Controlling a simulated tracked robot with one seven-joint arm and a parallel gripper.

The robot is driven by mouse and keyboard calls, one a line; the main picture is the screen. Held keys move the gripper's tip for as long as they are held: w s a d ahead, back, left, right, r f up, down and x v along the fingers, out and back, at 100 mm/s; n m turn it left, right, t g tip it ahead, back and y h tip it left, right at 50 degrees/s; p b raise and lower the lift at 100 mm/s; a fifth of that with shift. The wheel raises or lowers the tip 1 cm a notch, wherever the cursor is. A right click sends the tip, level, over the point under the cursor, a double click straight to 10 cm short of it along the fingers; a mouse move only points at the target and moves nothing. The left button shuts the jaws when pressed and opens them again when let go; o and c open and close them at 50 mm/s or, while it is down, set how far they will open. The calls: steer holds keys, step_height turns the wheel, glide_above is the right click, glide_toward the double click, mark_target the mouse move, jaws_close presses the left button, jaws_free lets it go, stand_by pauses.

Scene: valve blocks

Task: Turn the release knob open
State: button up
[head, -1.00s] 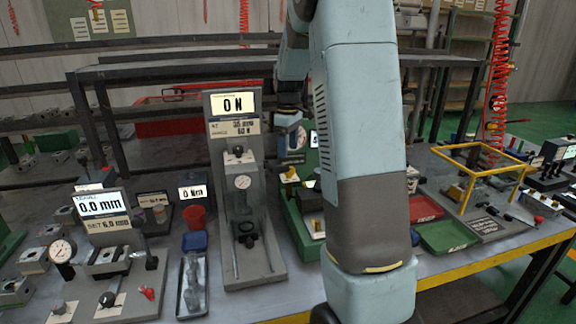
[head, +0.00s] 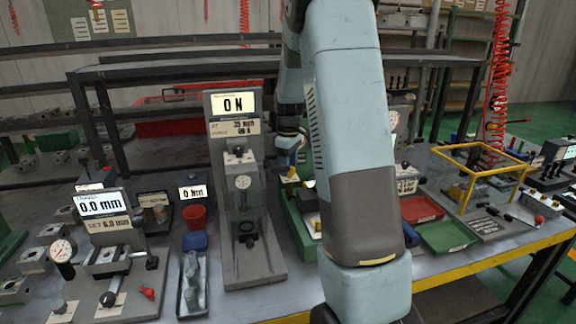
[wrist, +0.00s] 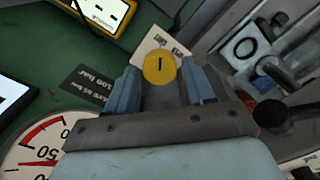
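The release knob (wrist: 159,68) is a round yellow cap with a dark slot, in the wrist view. It sits by a pale label on a dark green panel (wrist: 60,90). My gripper (wrist: 162,80) is open, with one blue finger on each side of the knob. Narrow gaps show between the fingers and the knob, and I cannot tell their height difference. In the head view my gripper (head: 290,146) hangs above the green block (head: 300,222), partly hidden by my arm. A small yellow part (head: 291,174) shows just below it.
A round gauge (wrist: 38,150) with red marks lies at the lower left of the wrist view. The grey force stand (head: 248,262) reading 0 N stands close to the left of my gripper. Red and green trays (head: 448,237) lie to the right, beside a yellow frame (head: 470,198).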

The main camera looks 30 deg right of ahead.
steer(key=c, duration=0.8)
steer(key=m, duration=0.3)
steer(key=shift+d+m, duration=0.1)
steer(key=shift+m, duration=0.3)
steer(key=m, duration=0.3)
steer(key=shift+m, duration=0.3)
steer(key=m, duration=0.6)
steer(key=shift+d, duration=0.1)
steer(key=shift+m, duration=0.4)
steer(key=o, duration=1.1)
steer(key=shift+c, duration=0.2)
